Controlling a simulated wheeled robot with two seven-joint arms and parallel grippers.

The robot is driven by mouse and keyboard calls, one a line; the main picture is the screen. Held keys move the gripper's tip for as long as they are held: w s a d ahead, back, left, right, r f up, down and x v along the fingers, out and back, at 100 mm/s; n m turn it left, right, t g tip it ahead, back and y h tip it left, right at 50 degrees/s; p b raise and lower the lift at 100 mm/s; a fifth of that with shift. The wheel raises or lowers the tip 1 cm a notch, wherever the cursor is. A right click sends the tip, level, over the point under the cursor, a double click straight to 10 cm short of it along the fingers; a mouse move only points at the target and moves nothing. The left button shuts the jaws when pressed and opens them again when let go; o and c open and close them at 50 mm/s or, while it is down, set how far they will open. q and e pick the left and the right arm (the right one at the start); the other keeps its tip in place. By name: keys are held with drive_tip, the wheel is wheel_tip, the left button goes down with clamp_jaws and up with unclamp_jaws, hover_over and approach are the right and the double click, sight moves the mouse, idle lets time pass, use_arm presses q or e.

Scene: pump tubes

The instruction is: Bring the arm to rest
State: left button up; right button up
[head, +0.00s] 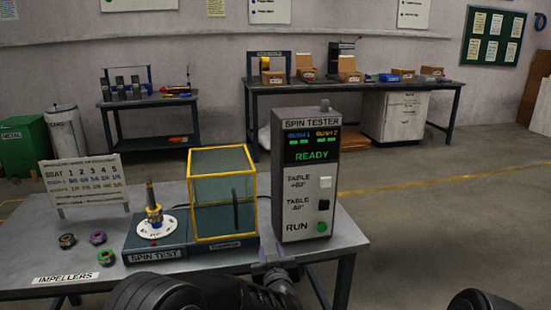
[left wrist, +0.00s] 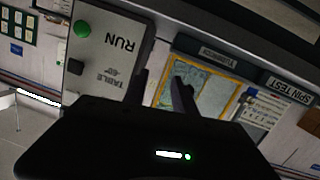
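My left gripper (head: 266,250) is at the table's front edge, in front of the spin tester and the yellow-framed chamber. In the left wrist view its two dark fingers (left wrist: 163,84) stand apart with nothing between them, so it is open and empty. My left arm comes in from the bottom of the head view. A dark rounded part of me shows at the bottom right; no right gripper is visible.
The grey spin tester (head: 308,180) reads READY. Beside it are the yellow-framed chamber (head: 222,190), a white turntable (head: 157,226) with an upright shaft, several impellers (head: 98,237) and a seat chart (head: 84,185). Open floor (head: 440,230) lies to the right.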

use_arm(q)
drive_tip(key=s+d+f+m+g+h, duration=0.25)
drive_tip(key=s+f, duration=0.35)
drive_tip(key=f, duration=0.6)
drive_tip(key=s+a+f+g+h, duration=0.25)
drive_tip(key=s+f+g, duration=0.65)
drive_tip(key=s+f, duration=1.05)
drive_tip(key=s+a+f+g+h, duration=0.1)
drive_tip(key=s+a+g, duration=0.1)
drive_tip(key=s, duration=0.8)
drive_tip(key=s+a+f+g, duration=0.2)
drive_tip(key=s, duration=0.7)
wheel_tip(320, 180, up, 16)
drive_tip(key=n+p, duration=0.1)
drive_tip(key=p, duration=1.4)
drive_tip(key=shift+w+p, duration=0.2)
drive_tip(key=shift+p, duration=0.2)
drive_tip(key=shift+a, duration=0.1)
